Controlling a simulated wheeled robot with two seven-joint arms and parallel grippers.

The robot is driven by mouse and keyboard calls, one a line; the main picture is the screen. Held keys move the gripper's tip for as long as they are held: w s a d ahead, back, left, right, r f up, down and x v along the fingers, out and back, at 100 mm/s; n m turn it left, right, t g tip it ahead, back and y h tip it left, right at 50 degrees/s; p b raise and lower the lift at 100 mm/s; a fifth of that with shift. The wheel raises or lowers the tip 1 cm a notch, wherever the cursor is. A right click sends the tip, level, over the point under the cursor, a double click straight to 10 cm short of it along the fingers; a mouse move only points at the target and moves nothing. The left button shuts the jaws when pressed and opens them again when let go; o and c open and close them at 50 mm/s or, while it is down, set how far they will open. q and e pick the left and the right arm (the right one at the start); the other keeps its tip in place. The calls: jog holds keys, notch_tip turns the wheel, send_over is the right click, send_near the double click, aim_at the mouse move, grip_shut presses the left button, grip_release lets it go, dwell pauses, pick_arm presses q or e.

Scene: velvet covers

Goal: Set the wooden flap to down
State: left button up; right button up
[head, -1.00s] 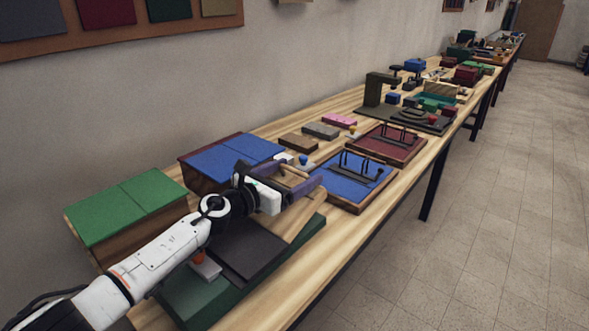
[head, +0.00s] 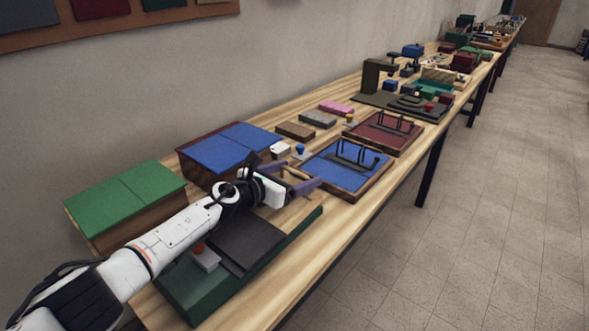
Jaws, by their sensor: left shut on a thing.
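The wooden flap (head: 290,208) is a tan panel at the far end of a dark green base (head: 205,298) on the bench, beyond a dark grey plate (head: 240,242). My left gripper (head: 296,180) reaches over it from the left and is shut on it. A tan strip shows between the purple-grey fingers. The gripper and wrist hide much of the flap, so its exact tilt is hard to tell. My right gripper is not in view.
A green-lidded box (head: 125,198) and a blue-lidded box (head: 230,146) stand along the wall side. A blue tray (head: 330,176) lies just beyond the gripper. The aisle at right is clear.

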pick_arm(q)
jog(key=shift+w+r, duration=0.15)
dwell(0.3)
jog(key=o, duration=1.2)
jog(key=shift+f, duration=0.25)
